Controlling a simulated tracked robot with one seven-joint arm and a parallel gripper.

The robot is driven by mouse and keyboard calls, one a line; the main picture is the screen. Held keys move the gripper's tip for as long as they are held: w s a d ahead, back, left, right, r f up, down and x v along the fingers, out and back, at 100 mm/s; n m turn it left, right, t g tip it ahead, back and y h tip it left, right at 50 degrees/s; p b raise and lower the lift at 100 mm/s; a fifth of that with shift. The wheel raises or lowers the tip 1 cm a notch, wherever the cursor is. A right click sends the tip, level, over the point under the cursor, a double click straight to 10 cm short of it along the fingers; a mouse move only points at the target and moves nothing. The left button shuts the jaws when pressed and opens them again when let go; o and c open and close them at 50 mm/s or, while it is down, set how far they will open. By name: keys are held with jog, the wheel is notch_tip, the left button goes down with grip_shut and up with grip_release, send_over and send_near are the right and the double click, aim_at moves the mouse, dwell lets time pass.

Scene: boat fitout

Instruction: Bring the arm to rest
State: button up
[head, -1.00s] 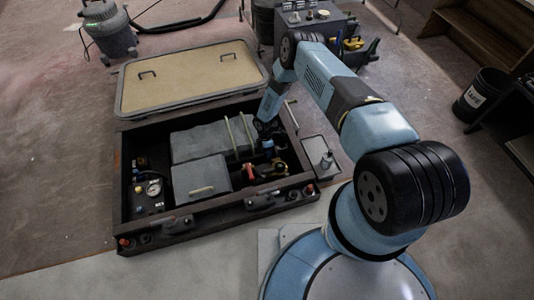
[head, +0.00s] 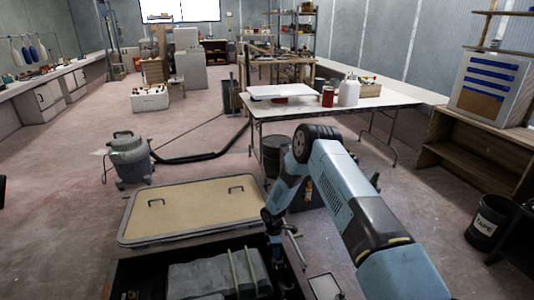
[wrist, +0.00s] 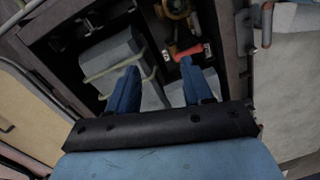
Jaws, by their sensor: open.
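My blue arm reaches forward from the lower right of the head view. My gripper (wrist: 155,88) shows in the wrist view with its two blue fingers apart and nothing between them. It is above the dark open box (head: 128,270), over the end that holds a grey block (wrist: 112,55) and a red-handled part (wrist: 186,52). In the head view the gripper's fingers are hard to make out beside the box's right side.
A tan lid panel (head: 190,215) lies behind the box. A vacuum (head: 130,158) with a black hose stands at left. A white table (head: 330,102) stands beyond the arm. A bin (head: 490,222) and wooden shelves (head: 470,145) are at right. Open floor lies at left.

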jog(key=d+r+m+t, duration=0.1)
jog(key=d+r+m, duration=0.15)
jog(key=r, duration=1.05)
jog(key=w+d+r+m+t, duration=0.1)
jog(key=d+r+m, duration=0.15)
jog(key=r, duration=1.05)
jog(key=d+r+m, duration=0.1)
jog(key=d+r, duration=0.3)
jog(key=r, duration=1)
jog(key=s+d+r+m+t, duration=0.1)
jog(key=s+d+r+m, duration=0.15)
jog(key=s+r, duration=0.45)
jog(key=s+d+r+m+t, duration=0.1)
jog(key=s+d+r+m, duration=0.2)
jog(key=r, duration=0.8)
jog(key=s+d+r+m, duration=0.1)
jog(key=s+r+m, duration=0.1)
jog(key=s, duration=0.8)
jog(key=s+d+r+m+t, duration=0.1)
jog(key=s+r, duration=0.4)
jog(key=s, duration=0.5)
jog(key=s+d+r+m+t, duration=0.1)
jog(key=s+d+r+m, duration=0.2)
jog(key=s, duration=0.7)
jog(key=shift+s+r+m+y, duration=0.3)
jog(key=shift+r+m+y, duration=0.1)
jog(key=shift+r+m, duration=0.15)
jog(key=shift+o, duration=0.4)
